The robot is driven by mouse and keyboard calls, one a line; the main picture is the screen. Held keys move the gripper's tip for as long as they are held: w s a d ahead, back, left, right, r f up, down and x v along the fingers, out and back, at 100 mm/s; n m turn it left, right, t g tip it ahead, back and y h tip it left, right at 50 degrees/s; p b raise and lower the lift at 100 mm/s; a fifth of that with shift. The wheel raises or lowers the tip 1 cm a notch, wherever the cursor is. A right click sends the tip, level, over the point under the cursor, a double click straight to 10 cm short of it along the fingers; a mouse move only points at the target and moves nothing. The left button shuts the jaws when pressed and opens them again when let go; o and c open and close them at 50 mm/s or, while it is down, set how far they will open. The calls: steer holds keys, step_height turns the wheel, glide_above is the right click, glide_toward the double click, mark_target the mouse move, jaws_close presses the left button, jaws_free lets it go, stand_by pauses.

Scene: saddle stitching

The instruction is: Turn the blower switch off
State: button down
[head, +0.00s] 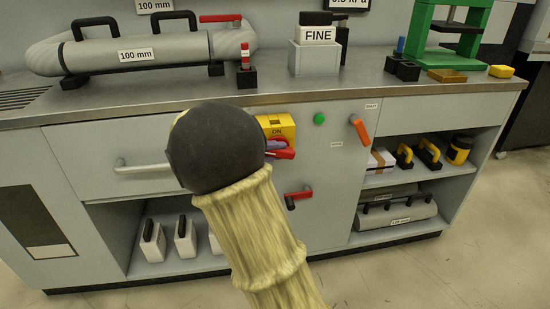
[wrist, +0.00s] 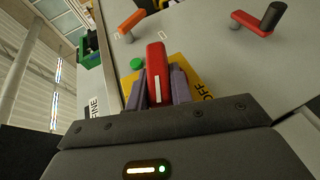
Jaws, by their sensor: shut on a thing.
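The blower switch is a yellow plate (head: 277,125) marked ON at its top, on the grey cabinet front. Its red handle (head: 282,154) points to the right in the head view, roughly level. My gripper (head: 276,145) is shut on this handle; my dark round wrist hides the plate's left part. In the wrist view the two purple-grey fingers of my gripper (wrist: 160,88) lie on either side of the red handle (wrist: 157,62), which has a white line along it. The yellow plate (wrist: 205,78) shows OFF on the right there.
A green button (head: 319,118) and an orange lever (head: 360,130) are right of the switch. A black-and-red crank (head: 299,196) is below. A drawer handle (head: 143,167) sticks out at left. The countertop edge (head: 330,97) runs above.

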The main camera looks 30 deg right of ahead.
steer(key=shift+a+f+n+h+b, duration=0.15)
steer(key=shift+n+h+b, duration=0.15)
steer(key=shift+h, duration=0.5)
steer(key=shift+d+f+n+h+b, duration=0.1)
steer(key=shift+n+h+b, duration=0.15)
steer(key=shift+h, duration=0.55)
steer(key=c, duration=1.2)
jaws_free()
steer(key=shift+c, duration=0.2)
steer(key=s+a+p, duration=0.2)
steer(key=a+p, duration=0.3)
steer(key=a, duration=1.2)
steer(key=shift+a+f, duration=0.15)
steer(key=shift+a, duration=0.05)
